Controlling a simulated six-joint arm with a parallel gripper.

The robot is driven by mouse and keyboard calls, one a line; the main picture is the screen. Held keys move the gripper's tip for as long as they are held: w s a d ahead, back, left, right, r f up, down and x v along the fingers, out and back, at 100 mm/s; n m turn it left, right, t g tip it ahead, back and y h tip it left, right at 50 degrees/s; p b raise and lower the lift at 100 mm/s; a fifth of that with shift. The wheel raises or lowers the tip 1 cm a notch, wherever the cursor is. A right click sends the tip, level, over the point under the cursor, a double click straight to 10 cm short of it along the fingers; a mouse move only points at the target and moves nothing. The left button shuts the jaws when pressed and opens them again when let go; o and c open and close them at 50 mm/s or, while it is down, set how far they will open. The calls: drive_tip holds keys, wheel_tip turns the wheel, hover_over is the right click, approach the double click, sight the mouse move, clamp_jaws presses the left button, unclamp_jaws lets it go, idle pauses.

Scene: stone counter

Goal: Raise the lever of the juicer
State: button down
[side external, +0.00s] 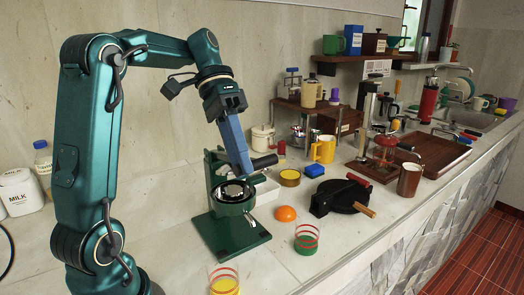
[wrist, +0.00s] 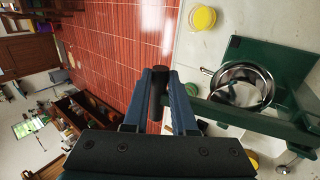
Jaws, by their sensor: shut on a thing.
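The green juicer (side external: 238,232) stands upright on the counter, with a shiny metal bowl (side external: 232,192) in its ring. Its lever is low, reaching across the juicer to a black handle (side external: 265,161) on the right. In the wrist view the green lever bar (wrist: 250,121) runs beside the bowl (wrist: 242,85) to the black handle (wrist: 158,92). My gripper (side external: 246,168), with blue fingers, points down from above and is shut on the lever handle. In the wrist view the handle sits between the fingers (wrist: 167,75). Part of the lever is hidden behind the fingers in the side view.
An orange (side external: 285,214) and a red-banded glass (side external: 306,240) stand right of the juicer, beside a black hinged press (side external: 338,198). A glass with yellow contents (side external: 224,283) is in front. A yellow mug (side external: 323,149) and shelves are behind.

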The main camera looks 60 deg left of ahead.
drive_tip(key=shift+a+r, duration=0.2)
drive_tip(key=shift+r, duration=0.45)
drive_tip(key=shift+a+r, duration=0.25)
drive_tip(key=shift+r, duration=0.35)
drive_tip(key=shift+a+r, duration=0.2)
drive_tip(key=shift+r, duration=0.45)
drive_tip(key=c, duration=0.9)
unclamp_jaws()
drive_tip(key=s+d+m+y, duration=0.25)
drive_tip(key=s+d, duration=0.35)
drive_tip(key=d, duration=0.3)
drive_tip(key=shift+s+a+f+n+t+y, duration=0.4)
drive_tip(key=shift+f+t+y, duration=0.45)
drive_tip(key=shift+f, duration=0.85)
drive_tip(key=shift+s+a+f+n+t+y, duration=0.3)
drive_tip(key=shift+f+n+t+y, duration=0.25)
drive_tip(key=shift+f+t, duration=0.85)
drive_tip(key=shift+s+a+f+n+t+y, duration=0.35)
drive_tip(key=shift+f+t+y, duration=0.3)
drive_tip(key=shift+f, duration=1.4)
